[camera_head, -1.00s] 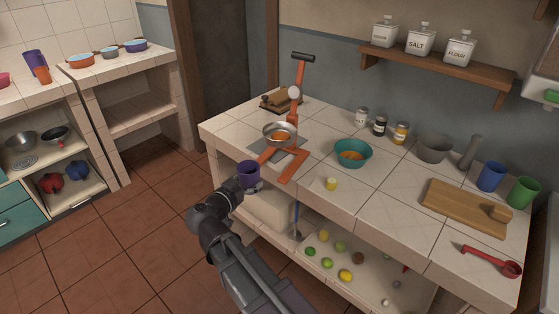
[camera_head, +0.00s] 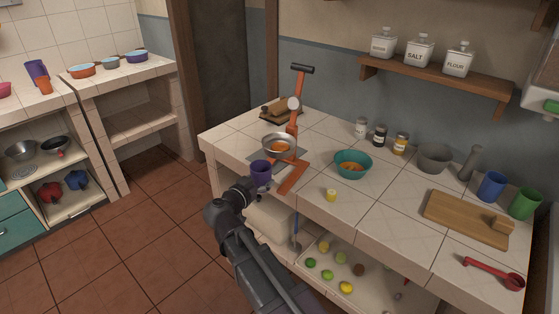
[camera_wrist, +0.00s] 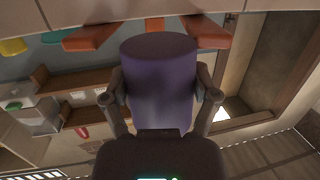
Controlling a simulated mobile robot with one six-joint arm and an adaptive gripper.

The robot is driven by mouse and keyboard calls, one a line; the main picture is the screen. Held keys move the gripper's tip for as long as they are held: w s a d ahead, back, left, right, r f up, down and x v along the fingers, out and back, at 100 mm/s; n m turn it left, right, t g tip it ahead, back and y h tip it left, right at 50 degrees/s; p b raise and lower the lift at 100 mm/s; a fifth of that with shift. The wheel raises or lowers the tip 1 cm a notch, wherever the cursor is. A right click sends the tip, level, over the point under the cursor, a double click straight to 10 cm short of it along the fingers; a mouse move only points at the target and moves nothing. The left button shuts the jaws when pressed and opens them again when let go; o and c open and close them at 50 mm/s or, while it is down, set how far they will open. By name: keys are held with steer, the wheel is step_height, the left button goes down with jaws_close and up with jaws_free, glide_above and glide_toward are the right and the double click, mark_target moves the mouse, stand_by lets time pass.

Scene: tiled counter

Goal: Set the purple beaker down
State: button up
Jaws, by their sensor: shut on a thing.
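The purple beaker (camera_head: 261,172) is in my gripper (camera_head: 248,184), in front of the orange scale at the left front edge of the tiled counter (camera_head: 395,207). In the wrist view the purple beaker (camera_wrist: 160,80) fills the middle, with the fingers of my gripper (camera_wrist: 160,98) closed on both its sides. In the head view the beaker looks upright. I cannot tell whether its base touches the counter or is just above it.
An orange scale (camera_head: 293,178) with a metal pan (camera_head: 279,146) stands right behind the beaker. A teal bowl (camera_head: 352,164) and a small yellow object (camera_head: 331,195) are to its right. A wooden cutting board (camera_head: 465,218) lies farther right.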

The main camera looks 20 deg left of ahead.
mark_target(280, 168)
steer(key=x, duration=0.4)
steer(key=r+x, duration=0.1)
steer(key=x, duration=0.2)
steer(key=shift+r+x, duration=0.25)
steer(key=shift+x, duration=0.85)
steer(key=shift+r+x, duration=0.25)
steer(key=shift+x, duration=0.85)
steer(key=shift+w+a, duration=0.1)
steer(key=o, duration=1.2)
steer(key=shift+f, duration=0.15)
